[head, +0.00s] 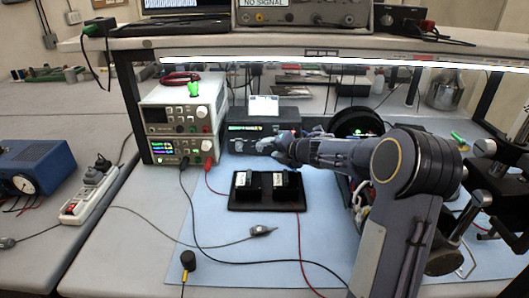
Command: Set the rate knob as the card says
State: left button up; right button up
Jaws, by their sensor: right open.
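A black instrument box (238,144) with a green display stands at the back of the blue mat. A white card (264,105) stands on top of it; its writing is too small to read. My right arm reaches in from the right, and my right gripper (275,148) is open at the right part of the box's front. The rate knob cannot be made out clearly there; the gripper covers that part of the panel. I cannot tell whether the fingers touch anything. My left gripper is not in view.
Stacked white power supplies (180,118) stand left of the box. A black tray (264,205) with two dark blocks lies in front of it. Cables and a small probe (262,230) lie on the blue mat (225,270). A shelf (200,42) overhangs the back.

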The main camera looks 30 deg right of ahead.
aim_at(262, 147)
jog(key=x, duration=0.5)
jog(key=shift+w, duration=0.1)
grip_shut()
jog(key=shift+f+b, duration=0.35)
jog(key=shift+b, duration=0.55)
jog(key=shift+d+m+t+y+b, duration=0.1)
jog(key=shift+m+t+y+b, duration=0.2)
jog(key=shift+t+b, duration=0.1)
jog(key=shift+r, duration=0.25)
